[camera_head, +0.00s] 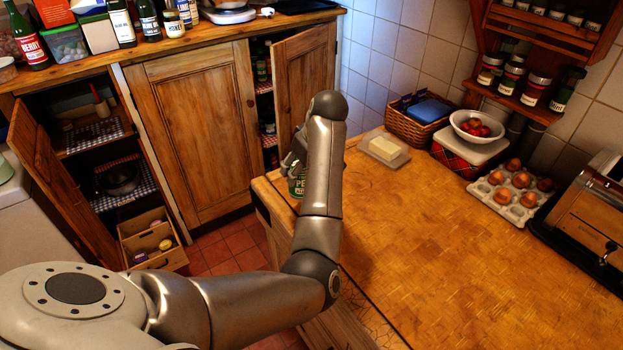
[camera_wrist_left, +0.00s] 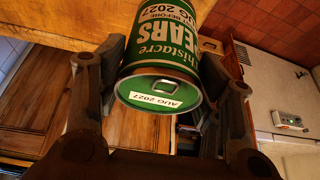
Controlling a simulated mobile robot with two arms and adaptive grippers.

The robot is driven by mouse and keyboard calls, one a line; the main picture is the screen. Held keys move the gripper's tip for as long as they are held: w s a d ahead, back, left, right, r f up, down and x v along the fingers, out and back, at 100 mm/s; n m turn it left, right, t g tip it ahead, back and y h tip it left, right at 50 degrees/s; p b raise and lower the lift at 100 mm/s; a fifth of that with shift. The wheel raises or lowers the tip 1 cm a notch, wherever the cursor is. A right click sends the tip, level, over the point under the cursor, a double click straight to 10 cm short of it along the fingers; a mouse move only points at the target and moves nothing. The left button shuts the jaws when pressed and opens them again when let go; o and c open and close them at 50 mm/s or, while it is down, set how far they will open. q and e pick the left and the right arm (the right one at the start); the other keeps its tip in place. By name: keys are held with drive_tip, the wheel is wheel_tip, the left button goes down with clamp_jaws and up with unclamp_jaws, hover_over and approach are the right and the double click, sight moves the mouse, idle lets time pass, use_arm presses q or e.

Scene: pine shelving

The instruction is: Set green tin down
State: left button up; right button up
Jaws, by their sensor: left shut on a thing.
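The green tin (camera_wrist_left: 160,60), with a white pears label, shows large in the left wrist view. The pull-tab end faces the camera. It also shows in part in the head view (camera_head: 297,188), at the far left edge of the wooden worktop (camera_head: 450,235). My left gripper (camera_head: 294,165) is shut on the tin, with a finger on each side of it in the left wrist view (camera_wrist_left: 155,85). My forearm hides much of the gripper and tin in the head view. I cannot tell whether the tin touches the worktop. My right gripper is not in view.
A butter dish (camera_head: 384,149) stands just right of the gripper. A wicker basket (camera_head: 412,128), a white bowl of red fruit (camera_head: 476,126), an egg tray (camera_head: 511,190) and a toaster (camera_head: 590,215) line the back and right. The worktop's middle is clear. An open cupboard door (camera_head: 303,83) stands behind.

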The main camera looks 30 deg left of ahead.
use_arm(q)
drive_tip(key=shift+w+d+f, duration=0.25)
drive_tip(key=shift+w+f, duration=0.2)
drive_tip(key=shift+f, duration=0.15)
drive_tip(key=shift+w+d+f, duration=0.2)
drive_tip(key=shift+w+f, duration=0.25)
drive_tip(key=shift+f, duration=0.1)
drive_tip(key=shift+w+d+f+p, duration=0.3)
drive_tip(key=shift+f+p, duration=0.1)
drive_tip(key=shift+f, duration=0.1)
wheel_tip(320, 180, down, 2)
drive_tip(key=shift+a+f+p, duration=0.1)
drive_tip(key=shift+p, duration=0.55)
drive_tip(key=shift+f, duration=0.3)
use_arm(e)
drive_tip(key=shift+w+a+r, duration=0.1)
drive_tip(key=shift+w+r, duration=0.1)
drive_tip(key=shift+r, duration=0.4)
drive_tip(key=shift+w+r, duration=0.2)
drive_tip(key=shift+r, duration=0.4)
use_arm(q)
drive_tip(key=shift+f, duration=0.15)
drive_tip(key=o, duration=1.3)
drive_tip(key=shift+f, duration=0.1)
drive_tip(key=shift+s, duration=0.1)
